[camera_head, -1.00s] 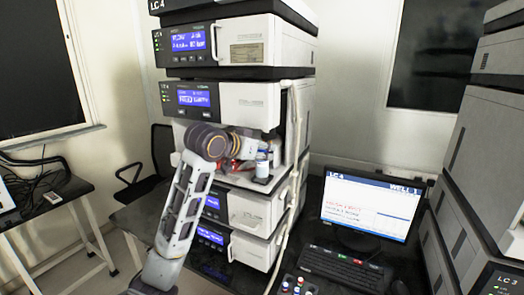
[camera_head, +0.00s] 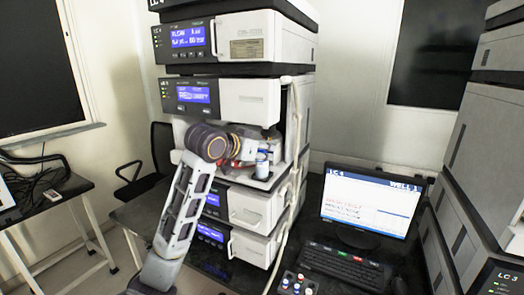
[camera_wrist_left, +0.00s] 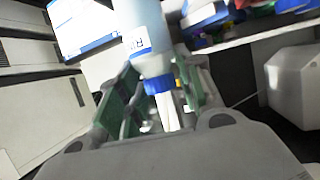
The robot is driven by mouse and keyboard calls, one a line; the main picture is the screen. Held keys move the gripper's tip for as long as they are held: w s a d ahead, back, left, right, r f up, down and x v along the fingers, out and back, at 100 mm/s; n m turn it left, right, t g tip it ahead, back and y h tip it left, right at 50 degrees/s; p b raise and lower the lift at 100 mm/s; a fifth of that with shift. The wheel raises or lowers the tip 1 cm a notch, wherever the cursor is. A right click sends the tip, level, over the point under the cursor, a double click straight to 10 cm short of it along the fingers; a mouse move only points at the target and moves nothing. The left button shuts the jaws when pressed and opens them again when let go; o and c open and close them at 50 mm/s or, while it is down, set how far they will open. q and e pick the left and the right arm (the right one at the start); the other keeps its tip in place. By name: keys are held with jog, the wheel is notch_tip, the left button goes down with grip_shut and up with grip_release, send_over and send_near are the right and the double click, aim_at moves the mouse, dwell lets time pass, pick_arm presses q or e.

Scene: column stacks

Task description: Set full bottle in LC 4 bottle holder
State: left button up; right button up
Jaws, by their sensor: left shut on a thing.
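The LC 4 stack (camera_head: 230,100) stands in the middle of the head view, with an open bay below its second display unit. My left gripper (camera_head: 243,150) reaches into this bay, partly hidden by my own wrist. A small pale bottle (camera_head: 262,165) stands out upright at the gripper's right side. In the left wrist view my left gripper (camera_wrist_left: 155,88) is shut on a bottle with a pale body (camera_wrist_left: 145,28), a small label and a blue collar (camera_wrist_left: 157,85). The bottle's contact with the holder below cannot be made out. My right gripper is not in view.
Red and other coloured items (camera_wrist_left: 230,20) lie close by in the bay. A pale tube (camera_head: 291,150) runs down the stack's front right edge. A monitor (camera_head: 365,208) and keyboard (camera_head: 345,268) stand to the right, with small capped vials (camera_head: 297,284) in front.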

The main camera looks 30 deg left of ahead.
pick_arm(q)
jog(key=shift+f, duration=0.1)
jog(key=o, duration=0.9)
jog(key=shift+s+a+r, duration=0.1)
jog(key=shift+s+r, duration=0.1)
jog(key=shift+s, duration=0.4)
jog(key=v, duration=1)
jog(key=shift+s, duration=0.35)
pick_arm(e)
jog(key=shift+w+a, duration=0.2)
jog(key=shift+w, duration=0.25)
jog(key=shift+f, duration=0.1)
